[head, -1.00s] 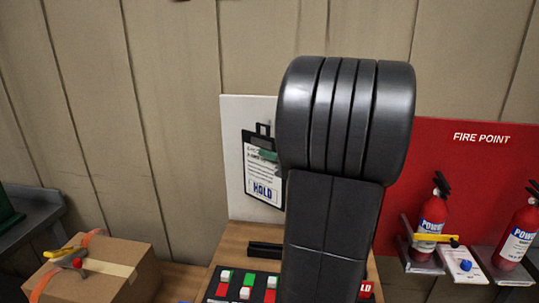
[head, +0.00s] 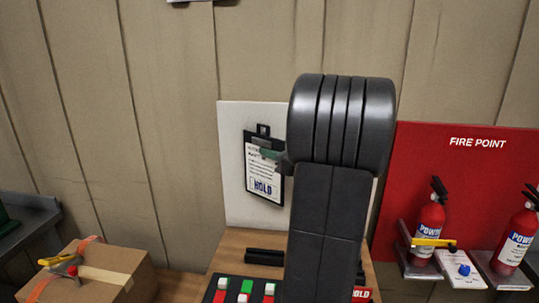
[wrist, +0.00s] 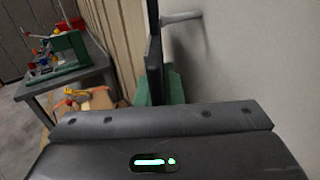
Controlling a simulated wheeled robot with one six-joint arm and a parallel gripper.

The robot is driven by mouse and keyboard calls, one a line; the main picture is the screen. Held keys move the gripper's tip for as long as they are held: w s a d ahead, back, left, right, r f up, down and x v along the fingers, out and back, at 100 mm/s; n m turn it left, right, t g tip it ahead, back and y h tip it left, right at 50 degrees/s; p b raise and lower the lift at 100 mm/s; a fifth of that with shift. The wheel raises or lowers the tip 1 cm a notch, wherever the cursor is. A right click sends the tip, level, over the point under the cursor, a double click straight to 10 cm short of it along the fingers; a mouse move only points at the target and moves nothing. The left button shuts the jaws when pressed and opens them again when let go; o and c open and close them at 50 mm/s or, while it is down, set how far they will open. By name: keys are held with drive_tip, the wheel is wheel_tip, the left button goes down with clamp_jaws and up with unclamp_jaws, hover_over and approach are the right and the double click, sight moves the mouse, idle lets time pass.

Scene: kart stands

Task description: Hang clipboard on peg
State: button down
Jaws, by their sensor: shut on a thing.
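In the wrist view the clipboard (wrist: 153,55) shows edge-on. My gripper (head: 270,154) is shut on its upper part, with green fingertips that also show in the wrist view (wrist: 158,90). A pale peg (wrist: 182,17) sticks out of the white board towards the clipboard's upper edge. I cannot tell whether it passes through the clip's loop. My arm hides the right part of the board in the head view.
A wooden bench with a button panel (head: 242,290) stands below the board. A cardboard box (head: 95,278) is at left. A red fire-point panel (head: 440,150) with extinguishers (head: 428,228) is at right. A grey table (wrist: 60,80) stands further left.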

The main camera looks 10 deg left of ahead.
drive_tip(key=shift+w+f, duration=0.1)
drive_tip(key=shift+w, duration=0.75)
drive_tip(key=shift+w+d+f, duration=0.15)
drive_tip(key=shift+w+f, duration=0.15)
drive_tip(key=c, duration=1.8)
unclamp_jaws()
drive_tip(key=shift+w, duration=0.1)
drive_tip(key=o, duration=0.4)
drive_tip(key=shift+w+f, duration=0.2)
drive_tip(key=shift+w, duration=0.1)
drive_tip(key=shift+c, duration=0.2)
drive_tip(key=shift+o, duration=0.3)
drive_tip(key=shift+s+r, duration=0.15)
